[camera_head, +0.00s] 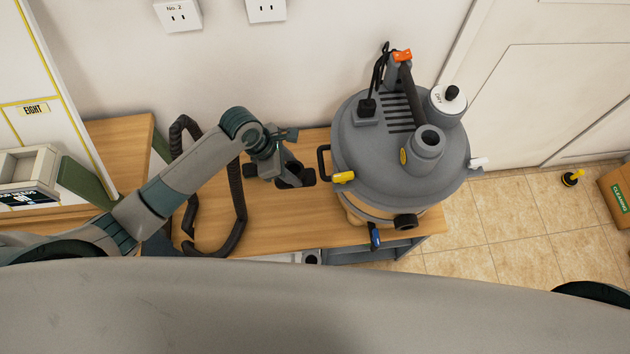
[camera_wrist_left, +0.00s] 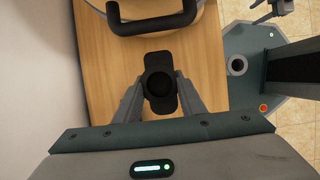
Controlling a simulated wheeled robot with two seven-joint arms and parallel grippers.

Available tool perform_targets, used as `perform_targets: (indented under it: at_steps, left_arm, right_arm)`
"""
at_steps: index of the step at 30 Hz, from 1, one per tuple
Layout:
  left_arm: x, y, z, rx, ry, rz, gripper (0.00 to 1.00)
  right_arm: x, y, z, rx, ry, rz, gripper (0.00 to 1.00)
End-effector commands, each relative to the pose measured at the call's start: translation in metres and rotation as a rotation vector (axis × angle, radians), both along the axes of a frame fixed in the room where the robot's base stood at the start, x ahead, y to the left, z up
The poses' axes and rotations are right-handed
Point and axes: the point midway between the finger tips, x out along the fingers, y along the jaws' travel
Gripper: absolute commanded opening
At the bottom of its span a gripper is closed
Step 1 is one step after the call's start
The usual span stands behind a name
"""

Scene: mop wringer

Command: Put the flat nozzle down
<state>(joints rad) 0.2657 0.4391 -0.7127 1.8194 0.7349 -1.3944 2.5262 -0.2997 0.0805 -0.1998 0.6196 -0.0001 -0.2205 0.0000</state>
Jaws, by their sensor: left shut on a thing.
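My left gripper (camera_head: 287,172) is shut on the flat nozzle (camera_head: 308,178), a dark piece with a round socket, over the wooden bench top. In the left wrist view, the nozzle (camera_wrist_left: 160,55) is between the two fingers of the left gripper (camera_wrist_left: 159,92), its socket facing the camera. I cannot tell whether its underside touches the wood. A grey jaw-like part, perhaps my right gripper (camera_wrist_left: 268,10), shows small at the top right of the left wrist view; its opening is unclear.
The grey vacuum drum (camera_head: 360,135) stands just right of the nozzle, its black handle (camera_head: 323,162) nearest. A black corrugated hose (camera_head: 238,205) loops left of the gripper. Bare bench top (camera_head: 285,220) lies in front. A white-and-yellow panel (camera_head: 35,60) stands at left.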

Motion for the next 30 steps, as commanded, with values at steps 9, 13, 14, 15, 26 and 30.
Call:
perform_targets:
  at_steps: [9,13,14,15,26,30]
  left_arm:
    - [0.0,0.0,-0.032,0.002,0.003,0.0,0.13]
    - [-0.001,0.0,-0.049,0.002,0.002,-0.002,0.13]
    - [0.0,0.0,-0.052,0.002,0.001,-0.001,0.13]
    - [0.0,0.0,-0.055,0.001,0.001,-0.001,0.13]
    - [0.0,0.0,-0.059,0.0,0.001,-0.001,0.13]
    - [-0.001,0.0,-0.068,0.002,0.002,-0.002,0.13]
  right_arm:
    - [0.0,0.0,0.004,0.0,0.0,0.0,0.53]
    - [0.0,0.001,0.006,0.001,0.0,0.0,0.53]
    - [0.0,0.001,0.006,0.001,0.0,0.0,0.53]
    - [0.0,0.001,0.006,0.001,0.0,0.0,0.53]
    - [0.0,0.001,0.006,0.001,-0.001,0.0,0.53]
    - [0.0,0.001,0.007,0.001,-0.001,0.0,0.53]
